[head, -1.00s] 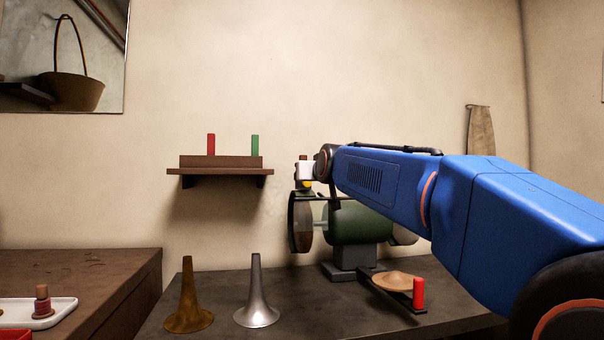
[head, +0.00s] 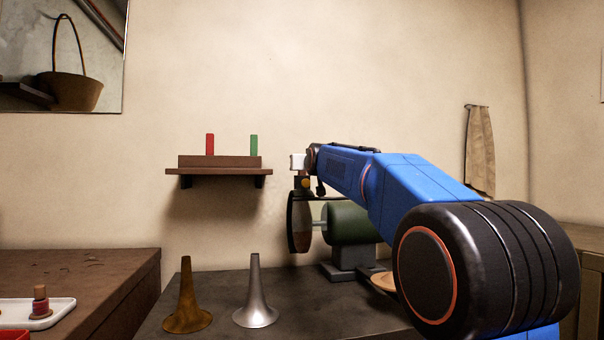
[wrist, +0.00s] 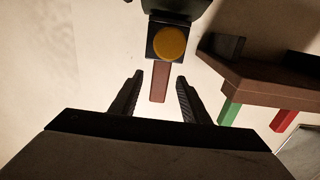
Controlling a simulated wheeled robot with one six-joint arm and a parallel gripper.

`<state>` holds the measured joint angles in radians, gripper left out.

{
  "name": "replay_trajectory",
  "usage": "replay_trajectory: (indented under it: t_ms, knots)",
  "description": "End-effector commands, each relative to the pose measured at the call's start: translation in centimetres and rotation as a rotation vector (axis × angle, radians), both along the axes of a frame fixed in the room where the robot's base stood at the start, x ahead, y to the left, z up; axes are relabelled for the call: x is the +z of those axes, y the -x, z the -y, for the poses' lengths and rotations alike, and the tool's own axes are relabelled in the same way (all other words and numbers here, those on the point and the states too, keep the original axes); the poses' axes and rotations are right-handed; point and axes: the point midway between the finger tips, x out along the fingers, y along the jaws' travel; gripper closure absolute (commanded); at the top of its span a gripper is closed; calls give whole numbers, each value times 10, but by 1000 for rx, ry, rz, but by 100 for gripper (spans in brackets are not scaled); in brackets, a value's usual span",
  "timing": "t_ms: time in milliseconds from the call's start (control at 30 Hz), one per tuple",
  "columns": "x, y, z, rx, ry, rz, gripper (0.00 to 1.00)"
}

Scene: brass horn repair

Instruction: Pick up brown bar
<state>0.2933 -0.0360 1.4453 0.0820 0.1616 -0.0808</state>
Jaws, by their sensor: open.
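The brown bar (wrist: 160,84) shows in the wrist view below a dark block with a yellow disc (wrist: 170,41); that view looks upside down. My gripper (wrist: 159,76) is open and empty. Its two dark fingers appear on either side of the bar, with gaps on both sides. I cannot tell how deep the bar sits between them. In the head view the block with its yellow disc (head: 305,183) is above the grinder's left wheel. My arm's end is beside it there, the bar is mostly hidden, and the fingers are not clear.
A wall shelf (head: 218,171) to the left holds a red bar (head: 210,145) and a green bar (head: 254,145). The green grinder (head: 348,225) stands below my arm. A brass cone (head: 187,305) and a silver cone (head: 255,305) stand on the bench.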

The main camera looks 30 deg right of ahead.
Motion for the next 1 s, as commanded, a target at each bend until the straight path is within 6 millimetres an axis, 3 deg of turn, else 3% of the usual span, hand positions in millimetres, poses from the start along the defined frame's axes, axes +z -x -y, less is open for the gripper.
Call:
replay_trajectory:
  t_ms: [267, 633, 967, 1000]
  knots:
    - [1, -14, 4, 0, 0, 0, 58]
    - [5, -53, 16, 0, 1, 0, 58]
    - [5, -57, 17, 0, 0, 0, 58]
    - [5, -57, 17, 0, 0, 0, 65]
